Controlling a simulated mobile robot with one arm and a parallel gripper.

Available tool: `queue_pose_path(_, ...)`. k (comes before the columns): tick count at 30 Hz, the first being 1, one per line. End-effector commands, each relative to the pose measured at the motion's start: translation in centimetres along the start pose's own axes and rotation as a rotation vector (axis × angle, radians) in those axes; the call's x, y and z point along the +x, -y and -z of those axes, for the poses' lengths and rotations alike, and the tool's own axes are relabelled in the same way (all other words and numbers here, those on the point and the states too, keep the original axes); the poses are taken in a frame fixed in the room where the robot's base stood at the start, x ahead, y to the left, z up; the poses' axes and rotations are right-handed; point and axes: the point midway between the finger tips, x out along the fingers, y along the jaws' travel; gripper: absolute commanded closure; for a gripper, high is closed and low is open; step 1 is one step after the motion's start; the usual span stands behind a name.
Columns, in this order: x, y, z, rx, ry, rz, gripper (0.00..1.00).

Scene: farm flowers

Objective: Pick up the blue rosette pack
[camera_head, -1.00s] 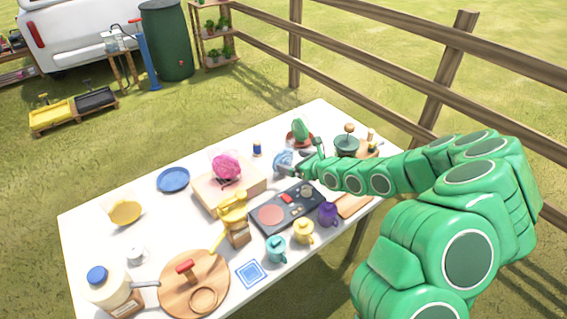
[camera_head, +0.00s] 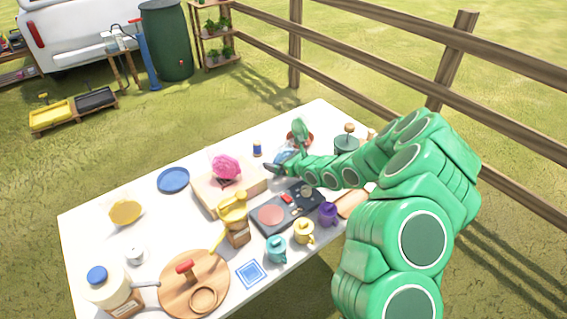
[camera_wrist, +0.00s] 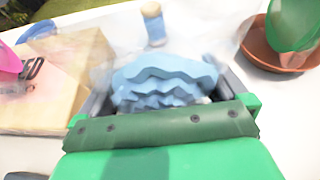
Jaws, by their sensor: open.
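The blue rosette pack (camera_wrist: 165,80) is a ruffled light-blue rosette in a clear wrapper. It fills the middle of the wrist view, between the two fingers of my gripper (camera_wrist: 163,95). In the head view the pack (camera_head: 284,156) is mostly hidden behind my gripper (camera_head: 287,160), which is over the far right part of the table with its fingers spread. My gripper is open, with one finger on each side of the rosette. I cannot tell whether either finger touches the wrapper.
A box (camera_wrist: 50,85) with a pink item (camera_wrist: 8,62) on it stands close on the left. A terracotta saucer (camera_wrist: 262,50) with a green object (camera_wrist: 293,22) is close on the right. Mugs and a dark panel (camera_head: 262,225) lie nearer the front.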

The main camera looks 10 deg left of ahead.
Motion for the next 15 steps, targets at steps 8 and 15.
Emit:
queue_pose_path(8,0.06,0.02,0.02,0.000,0.000,0.000,0.06)
queue_pose_path(15,0.05,0.03,0.04,0.000,-0.001,0.000,0.36)
